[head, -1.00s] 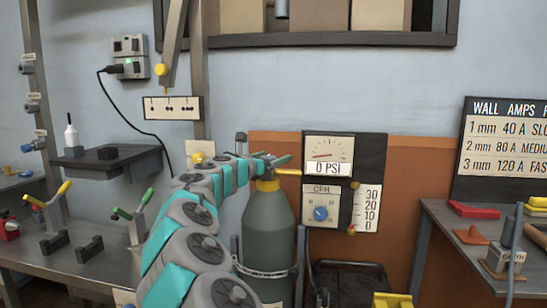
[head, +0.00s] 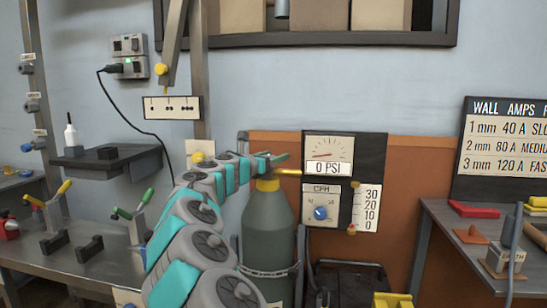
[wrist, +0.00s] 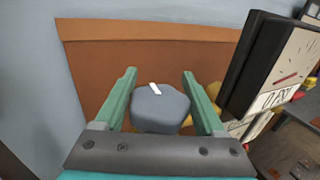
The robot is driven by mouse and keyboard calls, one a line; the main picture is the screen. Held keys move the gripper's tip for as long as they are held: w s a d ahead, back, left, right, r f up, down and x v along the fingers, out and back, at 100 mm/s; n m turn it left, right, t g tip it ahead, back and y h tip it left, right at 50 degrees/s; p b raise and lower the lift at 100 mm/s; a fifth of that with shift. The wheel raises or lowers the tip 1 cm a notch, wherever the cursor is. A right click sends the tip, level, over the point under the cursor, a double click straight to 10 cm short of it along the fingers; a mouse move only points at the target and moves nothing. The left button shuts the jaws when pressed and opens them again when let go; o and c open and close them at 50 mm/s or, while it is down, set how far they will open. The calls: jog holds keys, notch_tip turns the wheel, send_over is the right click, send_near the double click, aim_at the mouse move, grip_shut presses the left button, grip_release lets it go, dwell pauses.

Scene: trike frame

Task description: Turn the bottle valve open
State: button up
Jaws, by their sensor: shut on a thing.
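The grey-green gas bottle (head: 267,225) stands upright in a rack against the brown panel, with a yellow collar (head: 267,185) at its top. Its valve knob (wrist: 160,110) is blue-grey with a white mark, and sits between my fingers in the wrist view. My gripper (wrist: 160,88) is shut on this knob, one green finger on each side. In the head view my gripper (head: 272,160) is at the bottle's top and hides most of the knob.
The gauge panel (head: 372,150) stands close to the right of my gripper and also shows in the wrist view (wrist: 250,65). Below it is a CFH dial (head: 320,213). A bench with clamps (head: 80,255) is at left, another table (head: 440,225) at right.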

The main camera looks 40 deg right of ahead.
jog(key=shift+c, duration=1.3)
